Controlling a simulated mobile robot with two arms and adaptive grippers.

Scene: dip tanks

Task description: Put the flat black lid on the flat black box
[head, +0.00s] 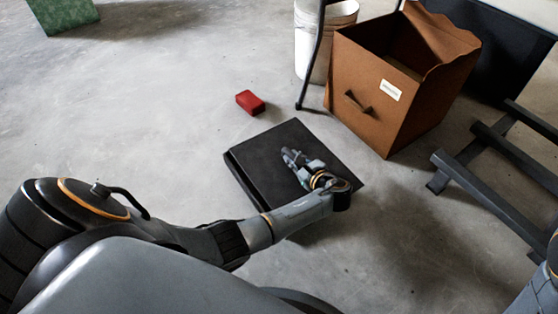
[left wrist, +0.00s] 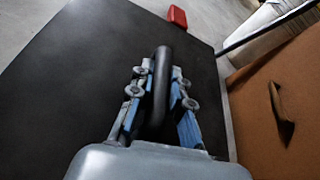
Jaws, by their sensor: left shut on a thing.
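The flat black lid (head: 285,141) shows as a wide dark square in the middle of the head view. My left gripper (head: 292,158) is over it, shut on its black bar handle (left wrist: 161,90), which stands between the two fingers in the left wrist view. The lid's surface (left wrist: 85,75) fills much of that view. A dark edge of the flat black box (head: 244,183) shows along the lid's left side. The rest of the box is hidden under the lid, and I cannot tell whether the two touch. My right gripper is out of view.
A small red block (head: 250,102) lies on the floor behind the lid. A brown box with a handle (head: 362,85) stands close at the right, beside a white bin (head: 306,45) and a thin dark leg. Dark beams (head: 500,150) are at far right. Floor at left is clear.

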